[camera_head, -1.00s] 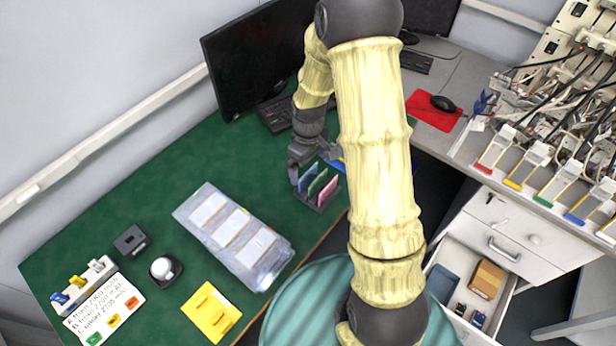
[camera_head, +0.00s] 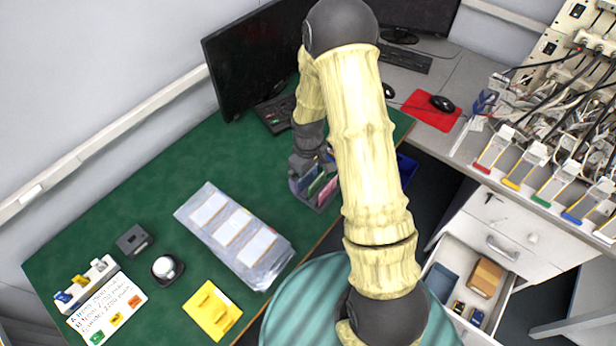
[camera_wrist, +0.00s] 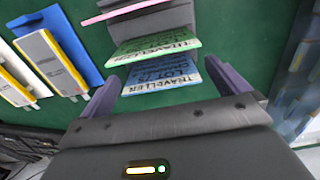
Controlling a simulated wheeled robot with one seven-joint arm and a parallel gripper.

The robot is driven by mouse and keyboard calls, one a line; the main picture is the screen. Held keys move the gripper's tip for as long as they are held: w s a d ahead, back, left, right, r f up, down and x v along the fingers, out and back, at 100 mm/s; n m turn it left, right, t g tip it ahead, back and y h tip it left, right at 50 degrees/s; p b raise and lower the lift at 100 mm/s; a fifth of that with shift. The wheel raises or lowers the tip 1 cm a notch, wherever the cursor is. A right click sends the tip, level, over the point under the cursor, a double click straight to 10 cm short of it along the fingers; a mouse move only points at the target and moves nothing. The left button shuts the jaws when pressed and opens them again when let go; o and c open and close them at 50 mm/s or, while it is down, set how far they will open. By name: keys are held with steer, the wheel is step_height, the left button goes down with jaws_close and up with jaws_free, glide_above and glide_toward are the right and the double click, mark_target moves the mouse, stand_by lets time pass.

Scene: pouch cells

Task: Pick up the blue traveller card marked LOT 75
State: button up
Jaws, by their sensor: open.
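The blue traveller card (camera_wrist: 162,75) stands between my gripper's fingers in the wrist view. Its upside-down print reads TRAVELLER and LOT; the number is hard to read. My gripper (camera_wrist: 160,67) is open, with a finger towards each side edge of the card; I cannot tell whether either touches it. Behind it are a green card (camera_wrist: 155,45) and a pink card (camera_wrist: 113,13). In the head view, my gripper (camera_head: 300,166) is at the dark card rack (camera_head: 322,204), partly covering the blue card. The green card (camera_head: 317,184) and pink card (camera_head: 328,190) show there.
A clear pouch sheet (camera_head: 270,272) and a yellow holder (camera_head: 212,311) lie on the green mat (camera_head: 150,205). A monitor (camera_head: 255,60) stands behind.

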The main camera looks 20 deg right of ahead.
steer(key=c, duration=1)
steer(key=shift+r, duration=0.1)
step_height(320, 180, up, 10)
steer(key=shift+f+b, duration=0.1)
steer(key=shift+b, duration=0.4)
